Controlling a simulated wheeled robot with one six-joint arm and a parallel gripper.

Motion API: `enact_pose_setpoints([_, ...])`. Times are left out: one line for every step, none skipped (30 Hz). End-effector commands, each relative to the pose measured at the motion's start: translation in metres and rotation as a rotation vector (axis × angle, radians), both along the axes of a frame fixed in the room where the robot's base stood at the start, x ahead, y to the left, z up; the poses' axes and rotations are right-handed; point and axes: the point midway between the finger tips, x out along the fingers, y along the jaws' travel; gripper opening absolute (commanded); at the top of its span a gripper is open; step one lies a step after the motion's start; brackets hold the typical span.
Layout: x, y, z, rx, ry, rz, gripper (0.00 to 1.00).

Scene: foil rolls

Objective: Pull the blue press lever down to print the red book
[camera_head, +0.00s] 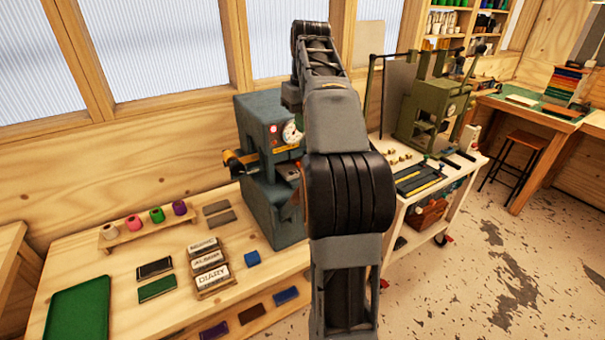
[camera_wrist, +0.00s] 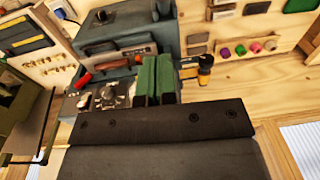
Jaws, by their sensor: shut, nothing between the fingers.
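The blue-grey press (camera_head: 262,130) stands on the wooden bench in the head view, partly hidden behind my arm. It also shows in the wrist view (camera_wrist: 115,30), seen from above. I cannot make out a blue lever in either view; a red handle (camera_wrist: 84,81) shows at the press's left in the wrist view. A reddish flat piece (camera_wrist: 125,66) lies in the press opening; I cannot tell if it is the red book. My gripper (camera_wrist: 157,62) has green fingers side by side, shut and empty, over the press. In the head view its tip is mostly hidden.
Foil rolls (camera_head: 157,215) stand on a rack at the bench's left. Coloured books sit on a shelf below. A green machine (camera_head: 432,105) stands on a cart at right.

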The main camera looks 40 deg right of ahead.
Motion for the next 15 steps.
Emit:
enact_pose_setpoints([0.000, 0.000, -0.002, 0.000, 0.000, 0.000, 0.00])
enact_pose_setpoints([0.000, 0.000, -0.003, 0.000, 0.000, 0.000, 0.00])
enact_pose_setpoints([0.000, 0.001, -0.006, 0.000, 0.000, 0.000, 0.00])
enact_pose_setpoints([0.001, 0.001, -0.009, 0.000, 0.000, 0.000, 0.00])
enact_pose_setpoints([0.001, 0.001, -0.013, 0.000, 0.001, 0.000, 0.00])
enact_pose_setpoints([0.001, 0.001, -0.019, 0.001, 0.002, 0.000, 0.00])
enact_pose_setpoints([0.001, 0.001, -0.024, 0.000, 0.001, 0.000, 0.00])
enact_pose_setpoints([0.001, 0.002, -0.029, 0.001, 0.003, 0.000, 0.00])
enact_pose_setpoints([0.002, 0.002, -0.036, 0.001, 0.002, 0.000, 0.00])
enact_pose_setpoints([0.002, 0.002, -0.042, 0.001, 0.003, 0.001, 0.00])
enact_pose_setpoints([0.002, 0.003, -0.048, 0.001, 0.003, 0.001, 0.00])
enact_pose_setpoints([0.003, 0.003, -0.056, 0.001, 0.003, 0.001, 0.00])
enact_pose_setpoints([0.003, 0.003, -0.061, 0.001, 0.003, 0.001, 0.00])
enact_pose_setpoints([0.004, 0.003, -0.067, 0.001, 0.002, 0.001, 0.00])
enact_pose_setpoints([0.004, 0.004, -0.075, 0.001, 0.003, 0.000, 0.00])
